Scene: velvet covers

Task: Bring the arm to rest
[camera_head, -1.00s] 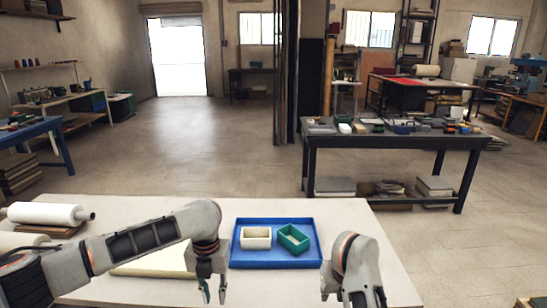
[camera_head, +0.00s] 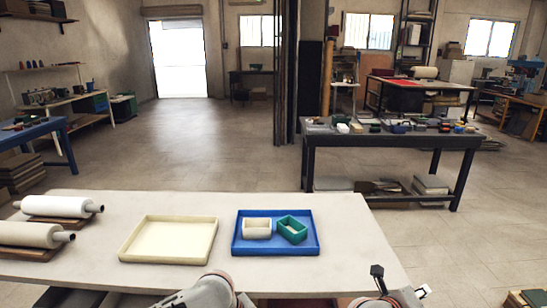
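My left arm shows only as a pale link (camera_head: 205,291) at the bottom edge; its gripper is out of the picture. My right gripper (camera_head: 401,281) is at the bottom right, by the near right corner of the white table (camera_head: 150,201).
Two white rollers (camera_head: 55,206) (camera_head: 30,234) lie at the left. A dark workbench (camera_head: 390,139) stands beyond.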

